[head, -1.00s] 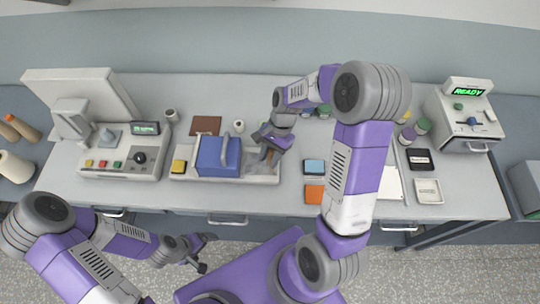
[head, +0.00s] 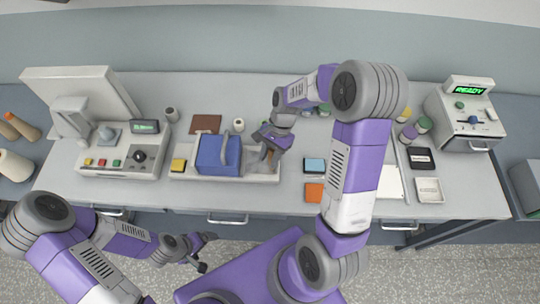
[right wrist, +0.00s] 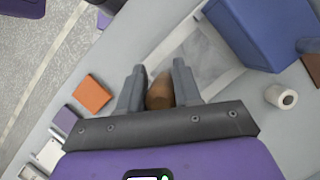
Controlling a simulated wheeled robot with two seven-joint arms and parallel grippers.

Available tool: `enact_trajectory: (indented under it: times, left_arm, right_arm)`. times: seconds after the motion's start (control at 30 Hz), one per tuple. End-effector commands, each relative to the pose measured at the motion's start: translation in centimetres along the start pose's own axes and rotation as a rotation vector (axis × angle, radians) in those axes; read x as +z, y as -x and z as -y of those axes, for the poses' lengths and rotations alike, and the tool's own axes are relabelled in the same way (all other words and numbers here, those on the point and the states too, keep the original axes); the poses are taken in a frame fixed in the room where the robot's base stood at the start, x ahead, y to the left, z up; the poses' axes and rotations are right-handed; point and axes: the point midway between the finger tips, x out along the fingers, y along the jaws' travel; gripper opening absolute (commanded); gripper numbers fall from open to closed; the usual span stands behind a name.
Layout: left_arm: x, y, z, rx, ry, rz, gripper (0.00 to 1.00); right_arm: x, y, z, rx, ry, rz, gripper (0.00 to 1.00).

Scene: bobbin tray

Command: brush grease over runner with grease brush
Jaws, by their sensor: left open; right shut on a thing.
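My right gripper (head: 268,142) is shut on the grease brush, just right of the blue block (head: 218,156). In the right wrist view the brush's brown handle (right wrist: 160,92) shows between the two grey fingers; its bristles are hidden. Below it is the pale runner base (head: 262,172), with a greyish smeared-looking patch (right wrist: 203,56) beside the blue block. I cannot tell if the bristles touch it. My left gripper (head: 207,252) is open and empty, low in front of the table edge.
A control console (head: 120,160) stands left, a READY machine (head: 466,120) right. Blue (head: 314,165) and orange (head: 314,192) pads lie right of the base. A small white roll (head: 239,125) stands behind it.

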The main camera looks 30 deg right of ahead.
Motion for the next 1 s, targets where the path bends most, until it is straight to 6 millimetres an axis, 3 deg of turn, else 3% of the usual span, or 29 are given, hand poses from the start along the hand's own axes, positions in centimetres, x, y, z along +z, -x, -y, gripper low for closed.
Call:
enact_trajectory:
  times: [1.0]
  left_arm:
    - [0.0, 0.9, -0.3, 0.0, 0.0, 0.0, 0.94]
  right_arm:
    - [-2.9, 1.3, 2.3, 0.0, -0.001, 0.0, 0.04]
